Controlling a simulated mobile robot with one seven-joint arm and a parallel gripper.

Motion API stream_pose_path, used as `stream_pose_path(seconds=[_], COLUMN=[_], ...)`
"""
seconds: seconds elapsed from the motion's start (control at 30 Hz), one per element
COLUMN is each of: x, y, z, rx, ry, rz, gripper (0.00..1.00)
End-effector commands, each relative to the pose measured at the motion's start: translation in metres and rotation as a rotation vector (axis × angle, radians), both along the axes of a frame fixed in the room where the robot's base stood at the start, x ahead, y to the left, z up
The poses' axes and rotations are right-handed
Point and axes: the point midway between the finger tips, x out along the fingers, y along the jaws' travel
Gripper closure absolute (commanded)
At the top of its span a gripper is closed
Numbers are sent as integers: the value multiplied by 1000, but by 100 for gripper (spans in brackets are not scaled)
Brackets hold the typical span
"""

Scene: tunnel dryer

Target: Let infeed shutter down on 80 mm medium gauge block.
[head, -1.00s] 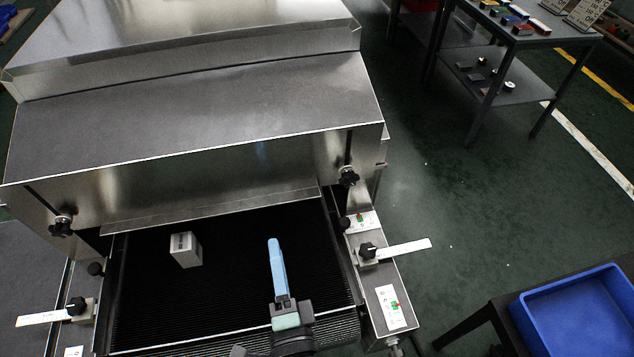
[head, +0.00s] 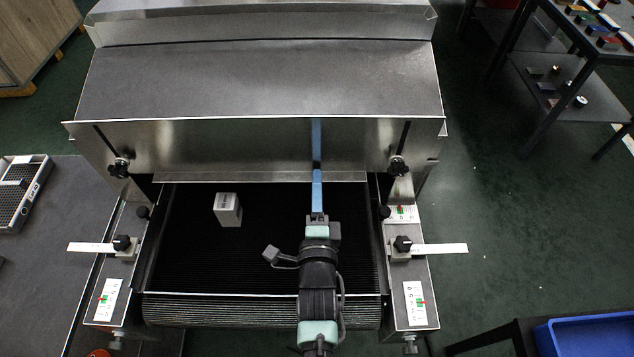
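The infeed shutter (head: 250,147) is a shiny metal plate across the dryer mouth. Its lower lip hangs above the dark ribbed belt. Black star knobs sit in slots at its left (head: 120,167) and right (head: 397,167). A pale grey block (head: 228,211) stands on the belt in front of the shutter, left of centre; its label is too small to read. My gripper (head: 317,188) is right of the block, with its blue fingers pointing at the shutter's lower edge. The fingers overlap in this view, so their gap is hidden. Contact with the shutter cannot be told.
Side rails carry clamp knobs with white rulers at left (head: 90,247) and right (head: 440,248). A grey tray (head: 22,190) lies on the left table. A blue bin (head: 590,335) is at lower right. A dark shelf table (head: 550,75) with small items stands at upper right.

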Motion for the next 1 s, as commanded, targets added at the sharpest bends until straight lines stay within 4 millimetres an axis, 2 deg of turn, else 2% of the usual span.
stream_pose_path(seconds=[0.1, 0.4, 0.47, 0.6, 1.0], x=[6, 8, 8, 8, 7], y=[0, 0, 0, 0, 0], z=[0, 0, 0, 0, 0], rx=[-1, -1, -1, -1, -1], ry=[0, 1, 1, 1, 0], rz=[0, 0, 0, 0, 0], gripper=[65, 65, 74, 99, 100])
